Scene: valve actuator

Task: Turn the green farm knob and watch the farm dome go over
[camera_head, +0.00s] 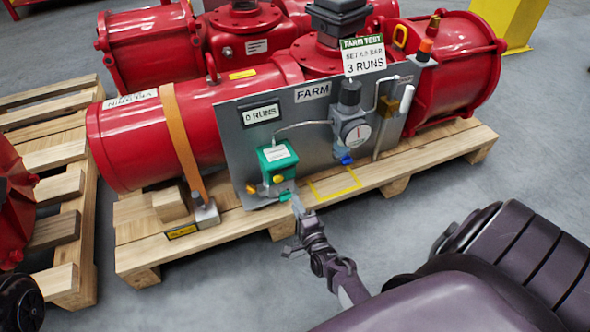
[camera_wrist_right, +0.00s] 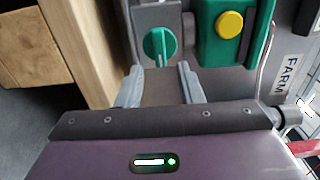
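The green farm knob (camera_wrist_right: 160,44) is round with a raised grip bar, in the wrist view ahead of my right gripper (camera_wrist_right: 160,74). The two fingers are apart, one on each side of the knob's lower edge, with nothing between them; contact cannot be told. In the head view the knob (camera_head: 286,196) is small, under the green box (camera_head: 277,160) on the grey FARM panel (camera_head: 233,150), and my right gripper (camera_head: 298,208) is just in front of it. A dark square housing (camera_head: 338,18) tops the red actuator; I cannot tell whether it is the dome. My left gripper is not in view.
The red actuator (camera_head: 130,140) lies on a wooden pallet (camera_head: 215,235). A counter (camera_head: 262,114) reads 0 RUNS and a sign (camera_head: 362,57) reads 3 RUNS. A regulator with a gauge (camera_head: 358,133) sits right of the green box. Grey floor (camera_head: 540,150) is clear at right.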

